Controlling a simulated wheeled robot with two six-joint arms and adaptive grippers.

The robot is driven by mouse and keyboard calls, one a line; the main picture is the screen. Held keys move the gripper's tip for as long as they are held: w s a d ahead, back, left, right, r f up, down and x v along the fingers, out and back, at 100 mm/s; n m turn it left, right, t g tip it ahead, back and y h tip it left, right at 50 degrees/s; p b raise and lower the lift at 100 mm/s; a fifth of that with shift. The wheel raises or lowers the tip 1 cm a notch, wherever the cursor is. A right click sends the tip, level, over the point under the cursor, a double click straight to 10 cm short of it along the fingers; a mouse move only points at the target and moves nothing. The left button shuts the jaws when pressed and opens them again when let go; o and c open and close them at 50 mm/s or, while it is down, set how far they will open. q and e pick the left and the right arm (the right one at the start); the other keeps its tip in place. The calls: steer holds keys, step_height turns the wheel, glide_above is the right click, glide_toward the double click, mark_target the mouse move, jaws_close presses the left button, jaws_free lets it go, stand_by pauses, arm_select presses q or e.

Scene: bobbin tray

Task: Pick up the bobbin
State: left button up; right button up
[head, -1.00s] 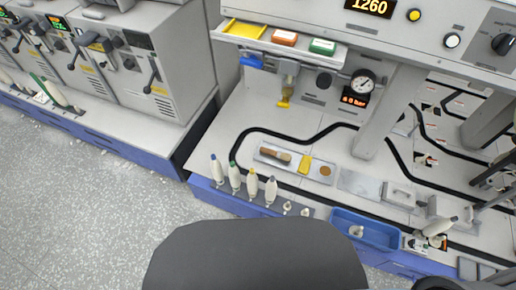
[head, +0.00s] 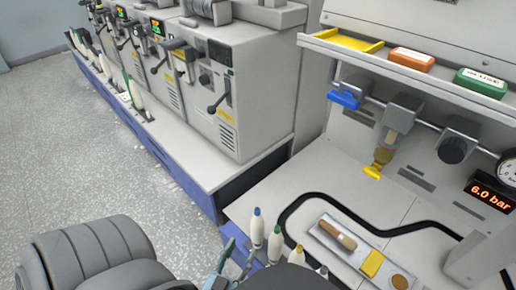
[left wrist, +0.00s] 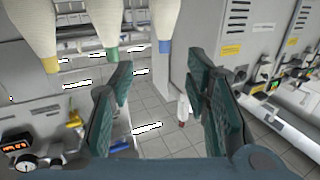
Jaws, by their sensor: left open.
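A row of white bobbins stands along the front edge of the bench at the bottom of the head view: blue-tipped (head: 257,232), green-tipped (head: 275,247), yellow-tipped (head: 297,256) and one more (head: 322,272) partly hidden by a dark part of mine. My left gripper (head: 238,264) is just left of the blue-tipped bobbin. In the left wrist view its teal fingers (left wrist: 163,92) are spread with nothing held. There the yellow (left wrist: 38,32), green (left wrist: 109,25) and blue (left wrist: 165,22) tips hang inverted from the top edge. My right gripper is out of view.
A tray (head: 343,252) with a wooden-handled brush and a yellow block lies behind the row. Grey machines (head: 230,110) stand at left. The floor (head: 60,150) is open.

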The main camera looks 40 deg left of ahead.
mark_target(256, 213)
arm_select(q)
steer(key=x, duration=0.4)
steer(key=r+b+x, duration=0.1)
steer(key=x, duration=0.4)
steer(key=b+x, duration=0.1)
steer(key=x, duration=0.3)
steer(key=shift+w+a+r, duration=0.1)
steer(key=shift+a+r, duration=0.1)
steer(key=shift+a, duration=0.15)
steer(key=shift+w+a, duration=0.15)
steer(key=shift+w, duration=0.25)
jaws_close()
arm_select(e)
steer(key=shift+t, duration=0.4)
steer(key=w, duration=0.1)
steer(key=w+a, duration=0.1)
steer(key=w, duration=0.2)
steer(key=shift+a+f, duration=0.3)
